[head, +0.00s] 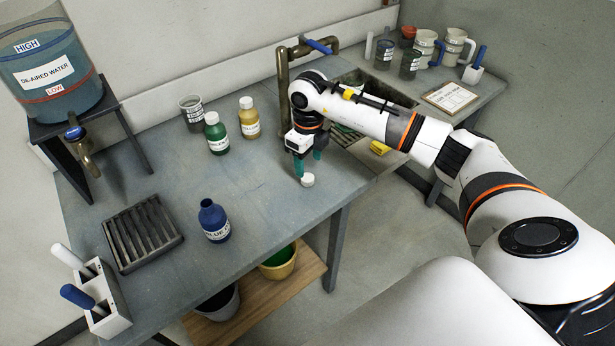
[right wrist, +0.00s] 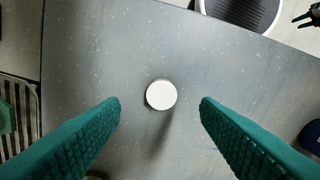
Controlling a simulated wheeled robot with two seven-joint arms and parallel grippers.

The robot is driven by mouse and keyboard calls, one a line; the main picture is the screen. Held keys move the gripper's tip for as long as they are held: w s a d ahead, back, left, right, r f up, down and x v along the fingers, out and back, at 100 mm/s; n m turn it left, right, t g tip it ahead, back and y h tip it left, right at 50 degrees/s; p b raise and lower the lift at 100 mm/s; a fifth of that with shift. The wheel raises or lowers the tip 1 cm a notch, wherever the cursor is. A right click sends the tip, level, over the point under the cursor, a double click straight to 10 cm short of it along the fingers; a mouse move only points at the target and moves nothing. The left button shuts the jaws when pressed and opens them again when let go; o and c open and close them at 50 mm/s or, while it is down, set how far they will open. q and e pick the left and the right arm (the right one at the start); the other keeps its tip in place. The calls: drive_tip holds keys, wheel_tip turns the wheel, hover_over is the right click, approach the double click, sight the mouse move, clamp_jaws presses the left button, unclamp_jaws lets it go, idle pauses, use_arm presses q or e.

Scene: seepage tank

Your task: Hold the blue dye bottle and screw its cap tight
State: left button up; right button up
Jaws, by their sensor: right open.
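The blue dye bottle (head: 214,222) stands upright and uncapped on the grey workbench, left of my right gripper. A dark blue part of what looks like it shows at the right edge of the right wrist view (right wrist: 311,137). The white cap (head: 308,180) lies flat on the bench near its front right edge. In the right wrist view the cap (right wrist: 161,95) sits between the two green fingers, touching neither. My right gripper (head: 308,171) is open and empty, pointing down just above the cap.
Green (head: 216,135) and yellow (head: 249,118) bottles and a grey beaker (head: 191,112) stand behind. A slotted rack (head: 142,232) and a pen holder (head: 104,310) are at the left. A sink (head: 385,88) lies at the right. Bench between cap and blue bottle is clear.

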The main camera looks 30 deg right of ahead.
sight(308, 177)
drive_tip(key=shift+f, duration=0.1)
drive_tip(key=shift+f+p, duration=0.4)
wheel_tip(308, 177, down, 4)
drive_tip(key=shift+a+f+p, duration=0.1)
drive_tip(key=shift+f+p, duration=0.05)
drive_tip(key=shift+p, duration=0.4)
drive_tip(key=c, duration=1.1)
